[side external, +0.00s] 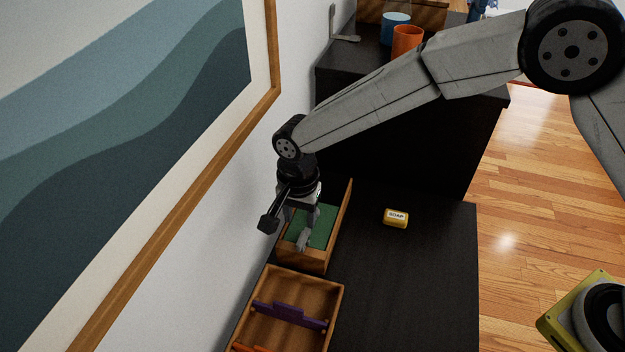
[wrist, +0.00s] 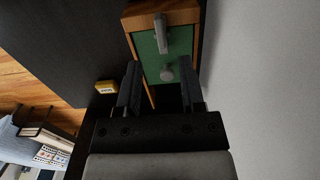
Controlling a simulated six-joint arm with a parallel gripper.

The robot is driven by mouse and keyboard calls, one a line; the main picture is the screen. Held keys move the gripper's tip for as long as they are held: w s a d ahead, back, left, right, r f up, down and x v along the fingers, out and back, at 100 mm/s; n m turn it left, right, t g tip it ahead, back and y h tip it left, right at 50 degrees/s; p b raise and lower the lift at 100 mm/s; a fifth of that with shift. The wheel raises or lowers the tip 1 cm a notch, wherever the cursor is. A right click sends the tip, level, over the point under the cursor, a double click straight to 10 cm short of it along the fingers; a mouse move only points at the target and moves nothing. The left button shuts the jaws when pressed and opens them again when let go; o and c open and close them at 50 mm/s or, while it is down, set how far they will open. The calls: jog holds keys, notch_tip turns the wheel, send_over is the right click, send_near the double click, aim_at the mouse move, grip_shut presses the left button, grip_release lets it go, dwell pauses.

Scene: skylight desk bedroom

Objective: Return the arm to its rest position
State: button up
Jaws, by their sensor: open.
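My gripper (side external: 303,222) hangs pointing down over a wooden box with a green lining (side external: 318,226), beside the wall. In the wrist view its two dark fingers (wrist: 160,70) are apart, with the green-lined box (wrist: 148,62) beyond and between them. No object is visibly clamped between the fingers. The side view does not clearly show the gap between the fingertips and the box.
A yellow soap box (side external: 396,218) lies on the dark desk (side external: 420,270), right of the green-lined box. A second wooden box (side external: 288,285) holds purple and orange pieces. Orange (side external: 407,40) and blue (side external: 396,27) cups stand on a higher dark surface behind. A framed picture hangs on the left wall.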

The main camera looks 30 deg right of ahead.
jog(key=shift+r, duration=0.55)
jog(key=shift+d, duration=0.15)
jog(key=s+d+r+n+t, duration=0.1)
jog(key=s+d+r+n, duration=0.1)
jog(key=d, duration=0.6)
jog(key=s+d+r+n, duration=0.1)
jog(key=d+r+n, duration=0.1)
jog(key=d, duration=0.6)
jog(key=s+d+n+t, duration=0.1)
jog(key=s+d+n, duration=0.4)
jog(key=s+d, duration=0.7)
jog(key=shift+r+t, duration=0.3)
jog(key=shift+r, duration=0.05)
jog(key=shift+s, duration=0.1)
